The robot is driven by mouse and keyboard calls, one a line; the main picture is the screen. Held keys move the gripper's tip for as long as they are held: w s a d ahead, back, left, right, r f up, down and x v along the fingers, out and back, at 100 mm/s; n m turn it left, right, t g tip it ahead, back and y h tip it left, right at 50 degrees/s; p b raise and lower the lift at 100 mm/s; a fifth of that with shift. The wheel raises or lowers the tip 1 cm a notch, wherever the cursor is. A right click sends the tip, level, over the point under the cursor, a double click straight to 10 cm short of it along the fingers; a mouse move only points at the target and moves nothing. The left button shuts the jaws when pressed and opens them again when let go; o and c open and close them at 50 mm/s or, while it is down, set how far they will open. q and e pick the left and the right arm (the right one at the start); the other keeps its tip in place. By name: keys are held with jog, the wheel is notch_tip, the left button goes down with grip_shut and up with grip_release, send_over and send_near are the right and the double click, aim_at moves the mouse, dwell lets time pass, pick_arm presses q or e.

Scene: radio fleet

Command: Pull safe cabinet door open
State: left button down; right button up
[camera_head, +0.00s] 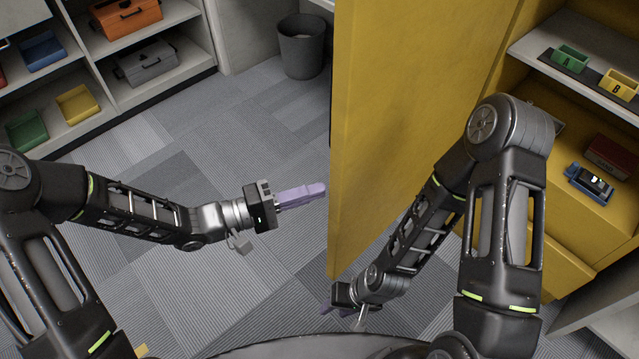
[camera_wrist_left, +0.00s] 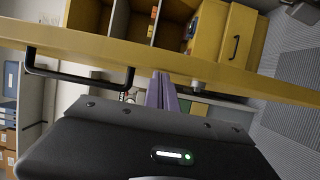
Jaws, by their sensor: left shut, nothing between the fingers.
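The yellow safe cabinet door (camera_head: 415,110) stands open in the middle of the head view, with the cabinet interior (camera_head: 560,130) showing to its right. The door also crosses the left wrist view as a yellow band (camera_wrist_left: 215,70), with a black bar handle (camera_wrist_left: 80,75) on it. My left gripper (camera_head: 318,189) is shut and empty, its purple fingers pointing right at the door's left edge. I cannot tell whether they touch it. In the left wrist view the closed fingers (camera_wrist_left: 161,90) overlap the band. My right gripper (camera_head: 327,309) is low near the door's bottom corner, mostly hidden by its wrist.
Inside the cabinet are a green bin (camera_head: 569,58), a yellow bin (camera_head: 620,85), a dark red box (camera_head: 608,155) and a blue-black device (camera_head: 590,184). A grey bin (camera_head: 302,45) stands behind on the floor. Shelves (camera_head: 110,60) line the upper left. Carpet (camera_head: 165,110) left of the door is clear.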

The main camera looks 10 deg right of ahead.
pick_arm(q)
jog(key=s+a, duration=0.3)
jog(key=a, duration=0.3)
jog(key=shift+s, duration=0.15)
dwell(0.3)
jog(key=w+a+f+t+y, duration=0.1)
jog(key=a+f+y, duration=0.15)
jog(key=f, duration=0.25)
jog(key=w+a+f+m+t+y+p, duration=0.1)
jog(key=w+a+f+y, duration=0.1)
jog(key=f+y, duration=0.3)
jog(key=w+a+f+t+y, duration=0.1)
jog(key=a+f+y, duration=0.15)
jog(key=f, duration=0.35)
jog(key=s+d+f+g+y+p, duration=0.1)
jog(key=s+f+g, duration=0.2)
jog(key=s, duration=0.5)
jog(key=s+d+f+g+y+p, duration=0.1)
jog(key=s+f+g+y+p, duration=0.1)
jog(key=s, duration=0.6)
notch_tip(320, 180, down, 2)
jog(key=shift+s+f+g, duration=0.15)
jog(key=shift+s+g, duration=0.1)
jog(key=shift+g, duration=0.65)
